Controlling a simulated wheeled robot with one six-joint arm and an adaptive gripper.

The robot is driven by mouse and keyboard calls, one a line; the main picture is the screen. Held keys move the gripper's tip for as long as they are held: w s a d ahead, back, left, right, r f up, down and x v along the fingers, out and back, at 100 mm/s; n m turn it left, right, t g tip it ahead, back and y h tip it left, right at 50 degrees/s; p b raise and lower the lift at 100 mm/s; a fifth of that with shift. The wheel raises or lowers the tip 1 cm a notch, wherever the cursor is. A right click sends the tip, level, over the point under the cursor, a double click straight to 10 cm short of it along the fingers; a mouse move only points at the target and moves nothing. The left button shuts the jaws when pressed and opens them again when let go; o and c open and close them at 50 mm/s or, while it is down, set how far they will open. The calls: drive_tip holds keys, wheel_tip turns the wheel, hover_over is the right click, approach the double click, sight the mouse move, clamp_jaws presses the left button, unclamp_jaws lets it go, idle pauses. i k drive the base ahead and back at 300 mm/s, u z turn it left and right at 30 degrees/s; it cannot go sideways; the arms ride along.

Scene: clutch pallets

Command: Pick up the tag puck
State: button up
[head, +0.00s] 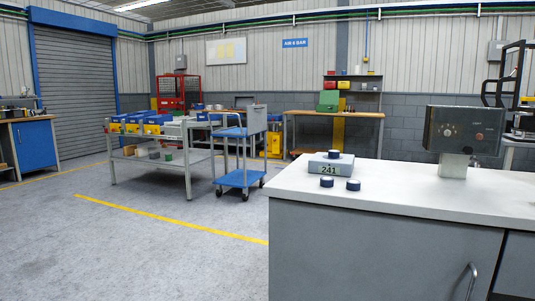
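A grey block (315,164) with a green label reading 241 sits on the light top of the grey cabinet at the right. One small round dark blue puck with a pale top (334,154) rests on or just behind the block; I cannot tell which. Two like pucks, a left one (327,182) and a right one (353,185), lie side by side on the cabinet top in front of the block. I cannot tell which of them is the tag puck. My gripper is not in view.
The grey cabinet (375,250) fills the lower right. A dark control box (464,130) stands on its top at the right. A blue trolley (240,178) and a workbench with blue bins (165,155) stand further left. The floor at left front is clear.

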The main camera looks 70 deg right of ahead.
sight(333, 154)
drive_tip(key=u, duration=0.25)
drive_tip(key=k, duration=0.85)
drive_tip(key=z, duration=1.25)
